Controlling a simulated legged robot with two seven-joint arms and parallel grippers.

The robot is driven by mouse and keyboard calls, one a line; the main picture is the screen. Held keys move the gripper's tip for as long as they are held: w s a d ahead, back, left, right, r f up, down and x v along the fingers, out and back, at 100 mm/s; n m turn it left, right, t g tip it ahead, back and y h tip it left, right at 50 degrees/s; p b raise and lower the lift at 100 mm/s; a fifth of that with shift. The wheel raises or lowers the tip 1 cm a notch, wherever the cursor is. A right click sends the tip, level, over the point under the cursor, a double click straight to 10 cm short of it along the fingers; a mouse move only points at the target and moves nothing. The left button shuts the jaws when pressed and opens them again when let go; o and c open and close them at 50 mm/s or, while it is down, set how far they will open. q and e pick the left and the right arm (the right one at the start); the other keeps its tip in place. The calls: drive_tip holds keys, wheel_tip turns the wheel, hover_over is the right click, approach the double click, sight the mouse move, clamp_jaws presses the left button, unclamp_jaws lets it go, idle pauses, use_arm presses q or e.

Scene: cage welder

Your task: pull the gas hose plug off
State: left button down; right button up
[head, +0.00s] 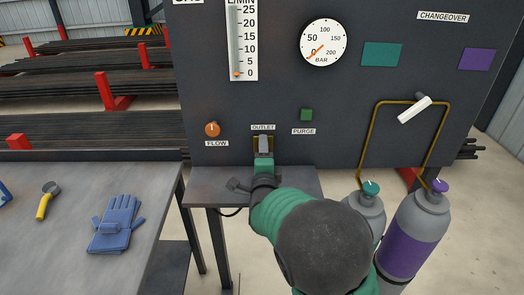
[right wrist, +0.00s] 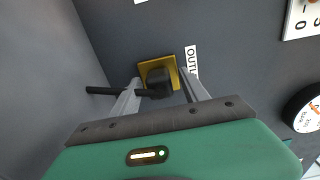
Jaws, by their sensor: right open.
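The gas hose plug (right wrist: 159,82) is a black block at the yellow outlet plate (right wrist: 149,68) on the dark panel, seen in the right wrist view. A black bar-like piece, perhaps the hose (right wrist: 103,91), runs left from it. My right gripper (right wrist: 162,90) is open, with one finger on each side of the plug; I cannot tell whether they touch it. In the head view my right gripper (head: 263,152) is at the panel just below the OUTLET label (head: 263,127), and it mostly hides the plug. My left gripper is not in view.
A small shelf (head: 207,184) juts out under the outlet. The orange flow knob (head: 212,129) and green purge button (head: 306,115) flank it. Gas bottles (head: 415,225) stand at right. A workbench (head: 60,225) with blue gloves (head: 117,225) is at left.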

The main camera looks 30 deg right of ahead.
drive_tip(key=shift+f, duration=0.1)
idle(0.3)
clamp_jaws()
idle(0.4)
drive_tip(key=shift+s+a, duration=0.1)
drive_tip(key=shift+s, duration=0.05)
drive_tip(key=shift+s+a, duration=0.3)
drive_tip(key=shift+s, duration=0.25)
drive_tip(key=shift+v, duration=2.2)
